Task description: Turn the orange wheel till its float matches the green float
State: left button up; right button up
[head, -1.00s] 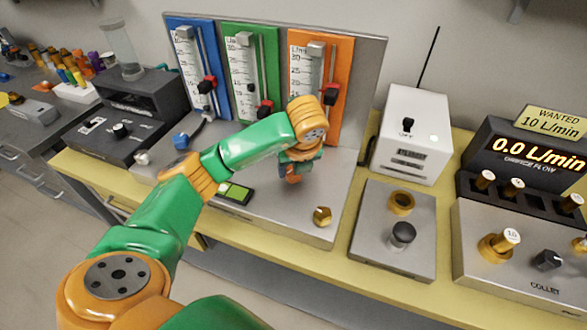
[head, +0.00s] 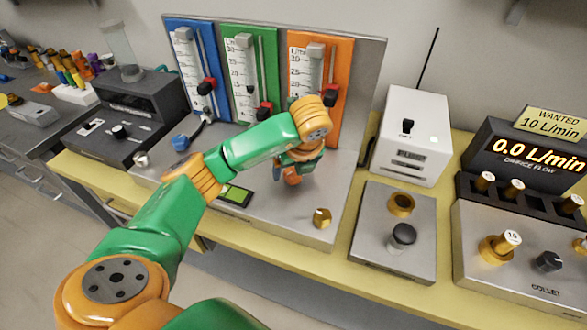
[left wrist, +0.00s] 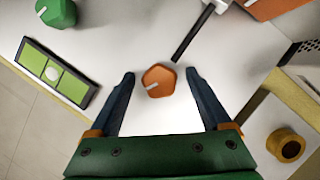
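The orange wheel (left wrist: 159,81) lies between the two spread fingers of my left gripper (left wrist: 160,76) in the left wrist view. Gaps show on both sides, and a pale mark runs across its top. In the head view my left gripper (head: 298,165) points down over the grey panel in front of the orange gauge board (head: 337,85); the arm covers much of that area. The green gauge board (head: 265,65) stands left of it. A small dark float shows in the green tube (head: 250,90). I cannot make out the orange float clearly. My right gripper is out of view.
A green wheel (left wrist: 57,12) and a green level (left wrist: 52,72) sit left of the gripper. A dark rod (left wrist: 194,34) is close beyond the right finger. A brass knob (head: 321,217) stands at the panel's front right. A white box (head: 411,135) is farther right.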

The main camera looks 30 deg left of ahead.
pick_arm(q)
jog(key=p+v, duration=0.3)
jog(key=v, duration=0.4)
jog(key=shift+p, duration=0.4)
